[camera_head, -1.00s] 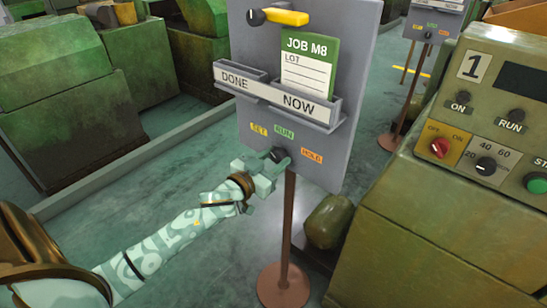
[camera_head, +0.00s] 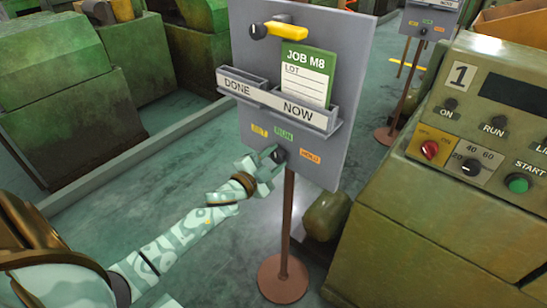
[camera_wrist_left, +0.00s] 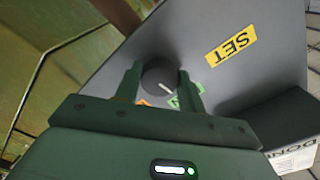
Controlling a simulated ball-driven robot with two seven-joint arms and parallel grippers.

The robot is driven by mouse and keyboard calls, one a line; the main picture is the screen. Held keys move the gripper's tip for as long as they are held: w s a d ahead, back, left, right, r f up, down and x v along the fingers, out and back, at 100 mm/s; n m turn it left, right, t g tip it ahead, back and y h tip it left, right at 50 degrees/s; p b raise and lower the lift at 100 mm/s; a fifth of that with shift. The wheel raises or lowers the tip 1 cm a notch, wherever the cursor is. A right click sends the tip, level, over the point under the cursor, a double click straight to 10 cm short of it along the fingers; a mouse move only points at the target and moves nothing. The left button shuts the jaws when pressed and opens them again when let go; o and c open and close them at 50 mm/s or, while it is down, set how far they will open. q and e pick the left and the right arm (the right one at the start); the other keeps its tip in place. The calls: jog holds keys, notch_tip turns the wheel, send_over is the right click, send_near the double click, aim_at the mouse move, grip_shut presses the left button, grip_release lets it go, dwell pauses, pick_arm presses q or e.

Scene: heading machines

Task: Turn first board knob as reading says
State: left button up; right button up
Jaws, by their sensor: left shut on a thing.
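The board (camera_head: 310,40) stands on a brown post. Its dark round knob (camera_head: 279,155) is below the SET (camera_head: 260,131), RUN (camera_head: 284,135) and HOLD (camera_head: 310,157) labels. My left gripper (camera_head: 274,158) is shut on this knob. In the left wrist view, its fingers (camera_wrist_left: 160,84) stand on both sides of the knob (camera_wrist_left: 158,74), whose white mark points roughly toward the green label (camera_wrist_left: 187,97). The yellow SET label (camera_wrist_left: 232,46) appears upside down there. A JOB M8 card (camera_head: 304,75) stands in the NOW pocket (camera_head: 300,112); the DONE pocket (camera_head: 237,87) looks empty. My right gripper is out of view.
A machine panel marked 1 (camera_head: 460,76) stands close on the right, with a red switch (camera_head: 429,150) and green START button (camera_head: 517,184). A yellow piece (camera_head: 288,31) is at the board's top. A second board (camera_head: 430,22) stands behind. Open floor lies left of the post.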

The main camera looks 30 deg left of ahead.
pick_arm(q)
jog(key=shift+m, duration=0.7)
jog(key=o, duration=1)
jog(key=shift+c, duration=0.2)
jog(key=s+a+p, duration=0.1)
jog(key=s+p, duration=0.1)
jog(key=s, duration=1.4)
jog(key=shift+s, duration=0.15)
jog(key=shift+a, duration=0.15)
